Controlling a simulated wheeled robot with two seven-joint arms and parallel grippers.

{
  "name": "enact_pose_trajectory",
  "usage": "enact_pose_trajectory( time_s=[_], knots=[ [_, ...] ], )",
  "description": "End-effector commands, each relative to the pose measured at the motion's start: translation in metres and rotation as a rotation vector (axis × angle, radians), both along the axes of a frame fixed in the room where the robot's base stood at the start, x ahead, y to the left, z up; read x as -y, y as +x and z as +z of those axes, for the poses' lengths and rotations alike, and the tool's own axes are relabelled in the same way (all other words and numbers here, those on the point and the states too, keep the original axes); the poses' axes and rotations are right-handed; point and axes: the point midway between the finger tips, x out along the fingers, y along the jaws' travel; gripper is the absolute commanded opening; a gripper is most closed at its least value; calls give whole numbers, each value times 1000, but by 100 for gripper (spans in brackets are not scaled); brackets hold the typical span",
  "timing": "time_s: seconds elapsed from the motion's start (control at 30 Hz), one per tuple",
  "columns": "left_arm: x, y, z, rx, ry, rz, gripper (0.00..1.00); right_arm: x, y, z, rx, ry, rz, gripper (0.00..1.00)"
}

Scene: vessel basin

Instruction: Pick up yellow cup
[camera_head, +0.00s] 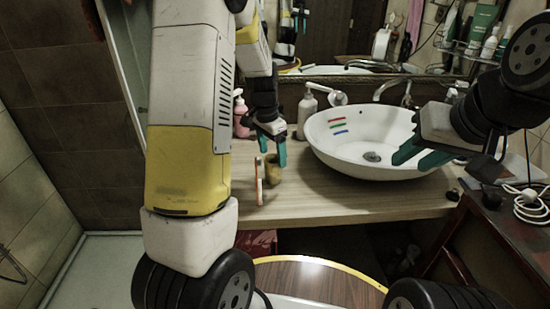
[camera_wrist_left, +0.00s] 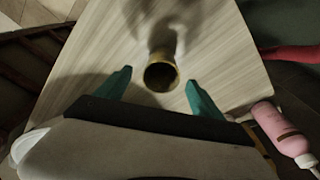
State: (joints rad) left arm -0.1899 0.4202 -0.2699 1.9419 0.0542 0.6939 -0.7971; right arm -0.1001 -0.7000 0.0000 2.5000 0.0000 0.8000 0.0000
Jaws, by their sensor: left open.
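The yellow cup (camera_head: 272,170) stands on the wooden counter, left of the basin, and looks dull olive-yellow. My left gripper (camera_head: 272,150) is open just above and behind it, with its teal fingers pointing down. In the left wrist view the cup (camera_wrist_left: 161,74) shows its round dark opening just beyond the fingertips, between the lines of the two open fingers (camera_wrist_left: 158,84). The fingers do not visibly touch it. My right gripper (camera_head: 416,156) is over the right side of the basin, with its teal fingers pointing left and apart.
A white basin (camera_head: 325,138) with coloured stripes fills the middle of the counter (camera_head: 330,205). An upright white and orange item (camera_head: 259,182) stands close left of the cup. A pink bottle (camera_head: 240,115) and a white pump bottle (camera_head: 306,112) stand behind. Bare counter lies in front.

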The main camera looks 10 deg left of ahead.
Motion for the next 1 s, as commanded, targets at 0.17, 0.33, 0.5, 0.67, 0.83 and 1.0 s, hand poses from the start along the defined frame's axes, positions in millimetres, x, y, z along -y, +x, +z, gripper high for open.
enact_pose_trajectory(
  time_s=[0.17,0.33,0.5,0.67,0.83,1.0],
  knots=[
    [1,2,-18,-6,4,-7,77,0,0,0,0,0,0,36],
    [2,3,-37,-5,3,-5,77,0,0,0,0,0,0,36],
    [2,4,-63,-7,4,-4,77,0,0,0,0,0,0,36],
    [3,6,-78,-4,3,-4,77,0,0,0,0,0,0,36],
    [4,7,-80,-3,3,-4,77,0,0,0,0,0,0,36],
    [4,7,-80,-3,3,-4,60,0,0,0,0,0,0,36]
  ],
)
